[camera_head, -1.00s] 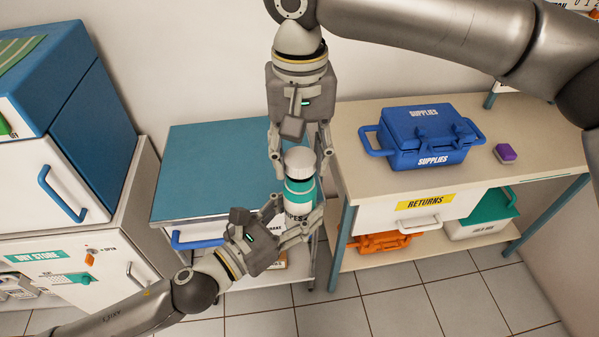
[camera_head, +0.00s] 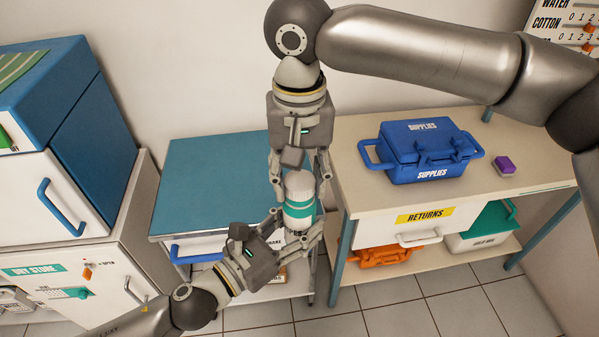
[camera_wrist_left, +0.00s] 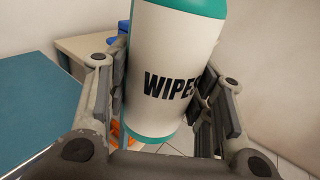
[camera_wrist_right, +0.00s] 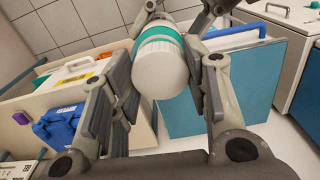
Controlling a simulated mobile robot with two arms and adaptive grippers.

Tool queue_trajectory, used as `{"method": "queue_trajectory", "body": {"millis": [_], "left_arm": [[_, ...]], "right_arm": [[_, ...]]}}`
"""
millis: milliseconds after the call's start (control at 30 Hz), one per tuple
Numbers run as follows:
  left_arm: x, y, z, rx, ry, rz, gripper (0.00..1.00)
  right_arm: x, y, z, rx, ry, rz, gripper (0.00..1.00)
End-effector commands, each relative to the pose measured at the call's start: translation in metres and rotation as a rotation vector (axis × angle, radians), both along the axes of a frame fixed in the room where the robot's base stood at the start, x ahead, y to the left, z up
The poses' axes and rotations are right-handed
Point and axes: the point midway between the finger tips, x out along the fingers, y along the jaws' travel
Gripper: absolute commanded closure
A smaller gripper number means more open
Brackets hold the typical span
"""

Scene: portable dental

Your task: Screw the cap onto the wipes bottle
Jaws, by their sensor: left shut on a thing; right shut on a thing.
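The white wipes bottle (camera_head: 297,232) has teal bands and stands nearly upright, a little tilted, in front of the blue-topped cart. My left gripper (camera_head: 296,224) is shut around its body. The left wrist view shows the bottle (camera_wrist_left: 172,60) between the fingers, with the WIPES lettering facing that camera. The white ribbed cap (camera_head: 299,184) is at the bottle's top. My right gripper (camera_head: 300,190) comes down from above, shut on the cap. In the right wrist view the cap (camera_wrist_right: 160,70) lies between the fingers, against the teal band. The thread is hidden.
The cart with the blue top (camera_head: 215,185) is behind and left of the bottle. The bench (camera_head: 375,200) at right holds a blue supplies box (camera_head: 425,155) and a purple block (camera_head: 505,164). An orange box (camera_head: 383,256) sits on its lower shelf. The floor (camera_head: 400,310) in front is clear.

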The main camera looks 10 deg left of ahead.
Motion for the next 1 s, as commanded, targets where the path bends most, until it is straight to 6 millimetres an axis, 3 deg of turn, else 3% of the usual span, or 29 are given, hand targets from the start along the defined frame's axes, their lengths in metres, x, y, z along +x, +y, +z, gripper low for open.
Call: {"method": "queue_trajectory", "body": {"millis": [800,833,1000], "left_arm": [[0.000,0.000,0.001,-0.001,-0.001,0.000,0.94],[0.000,0.000,0.000,-0.001,-0.001,0.000,1.00],[0.000,0.000,0.000,-0.001,-0.001,0.000,1.00]], "right_arm": [[0.000,0.000,-0.011,0.000,0.001,0.001,0.67],[0.000,0.000,-0.012,0.000,0.001,0.001,0.67],[0.000,0.000,-0.011,0.000,0.001,-0.058,0.67]]}}
